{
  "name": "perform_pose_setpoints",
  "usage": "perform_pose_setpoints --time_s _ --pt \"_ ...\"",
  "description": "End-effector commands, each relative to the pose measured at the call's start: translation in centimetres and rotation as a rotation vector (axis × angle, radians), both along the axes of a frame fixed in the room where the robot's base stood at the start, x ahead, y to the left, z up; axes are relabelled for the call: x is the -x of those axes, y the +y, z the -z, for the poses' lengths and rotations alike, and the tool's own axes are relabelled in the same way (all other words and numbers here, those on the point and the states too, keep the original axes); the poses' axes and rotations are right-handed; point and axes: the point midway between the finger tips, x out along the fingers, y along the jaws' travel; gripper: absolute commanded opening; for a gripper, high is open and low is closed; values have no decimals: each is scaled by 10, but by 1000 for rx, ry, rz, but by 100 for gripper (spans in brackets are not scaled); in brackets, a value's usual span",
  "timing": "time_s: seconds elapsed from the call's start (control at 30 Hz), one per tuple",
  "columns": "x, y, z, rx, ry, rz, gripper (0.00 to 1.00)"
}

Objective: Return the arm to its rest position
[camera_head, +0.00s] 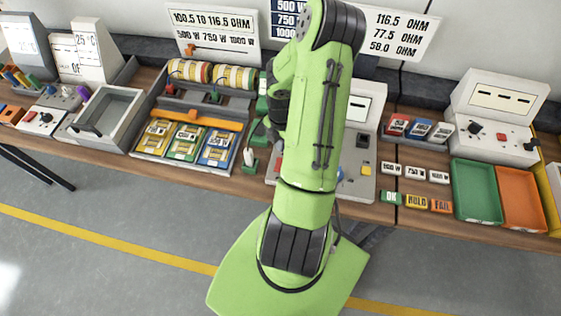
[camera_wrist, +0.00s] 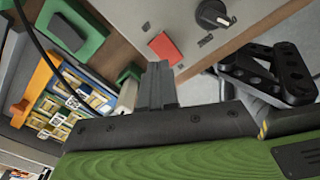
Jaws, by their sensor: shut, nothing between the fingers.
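My green arm (camera_head: 312,130) rises from its green base at the bottom of the head view and reaches up over the middle of the workbench. Its upper end bends at the top edge of the picture. The gripper itself is hidden behind the arm in the head view. In the wrist view my gripper (camera_wrist: 158,85) shows its two dark fingers shut together and empty. The fingertips are seen in front of a grey machine panel with a red button (camera_wrist: 165,48) and a black knob (camera_wrist: 213,14). I cannot tell the gap between fingers and panel.
The wooden bench (camera_head: 225,185) carries a rack of yellow, green and blue packs, a grey open bin (camera_head: 105,118), a green tray (camera_head: 475,192) and an orange tray (camera_head: 522,198). Small label blocks lie right of my arm. The floor in front is clear.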

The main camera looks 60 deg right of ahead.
Motion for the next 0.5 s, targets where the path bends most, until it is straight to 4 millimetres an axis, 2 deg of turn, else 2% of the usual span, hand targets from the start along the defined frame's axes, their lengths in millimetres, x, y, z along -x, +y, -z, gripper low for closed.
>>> perform_pose_setpoints --time_s 0.43,0.5 --pt "0 0 2 0 0 0 0" --pt "-3 1 -2 9 0 11 0"
